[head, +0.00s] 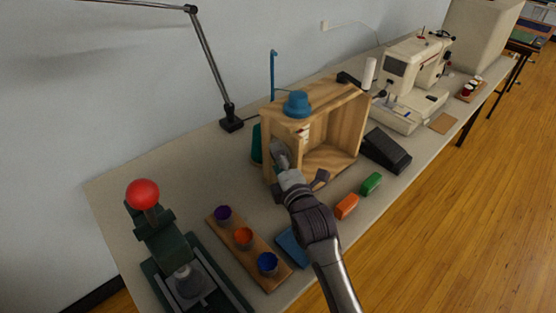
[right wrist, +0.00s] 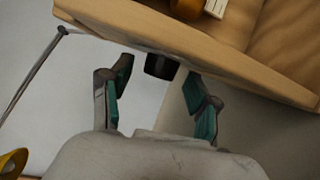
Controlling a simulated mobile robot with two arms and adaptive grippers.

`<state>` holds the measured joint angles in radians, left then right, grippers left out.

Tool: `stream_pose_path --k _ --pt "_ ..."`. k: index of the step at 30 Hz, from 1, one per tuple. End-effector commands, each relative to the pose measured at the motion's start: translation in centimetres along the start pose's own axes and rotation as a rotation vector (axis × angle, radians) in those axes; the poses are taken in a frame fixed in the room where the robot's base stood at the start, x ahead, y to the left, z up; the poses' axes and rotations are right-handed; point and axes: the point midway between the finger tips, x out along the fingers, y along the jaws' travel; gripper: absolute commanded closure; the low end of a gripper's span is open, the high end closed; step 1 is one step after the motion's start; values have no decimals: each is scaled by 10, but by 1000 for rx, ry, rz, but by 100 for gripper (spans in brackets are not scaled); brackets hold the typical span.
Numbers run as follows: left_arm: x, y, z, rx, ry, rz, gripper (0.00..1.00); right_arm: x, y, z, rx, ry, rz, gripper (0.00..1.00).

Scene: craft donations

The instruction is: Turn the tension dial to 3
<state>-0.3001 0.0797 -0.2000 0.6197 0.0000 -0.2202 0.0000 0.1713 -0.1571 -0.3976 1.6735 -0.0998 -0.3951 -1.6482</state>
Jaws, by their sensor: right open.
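I cannot make out for certain which part is the tension dial, and no number is readable. The cream sewing machine (head: 412,80) stands towards the back right of the table, with small dark parts on its body. The open wooden box (head: 353,118) stands nearer, with a blue round piece (head: 297,104) on top. My right gripper (head: 298,166) is in front of the box's left side, open. In the right wrist view its teal-padded fingers (right wrist: 158,98) are apart with nothing held, below the wooden box's edge (right wrist: 215,60). My left gripper is out of view.
A black foot pedal (head: 386,150) and green (head: 371,184) and orange (head: 346,206) blocks lie by the table's front edge. A wooden strip with coloured cups (head: 250,254) and a dark press with a red ball (head: 143,194) are at left.

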Motion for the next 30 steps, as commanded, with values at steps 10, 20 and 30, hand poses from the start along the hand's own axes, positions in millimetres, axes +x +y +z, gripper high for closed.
stream_pose_path --k 10,20,30 --pt "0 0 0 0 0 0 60 0 0 0 1 0 0 80" --pt "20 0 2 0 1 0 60 1 -9 0 26 -7 64 99" --pt "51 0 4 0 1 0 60 1 -7 0 94 -15 224 99"
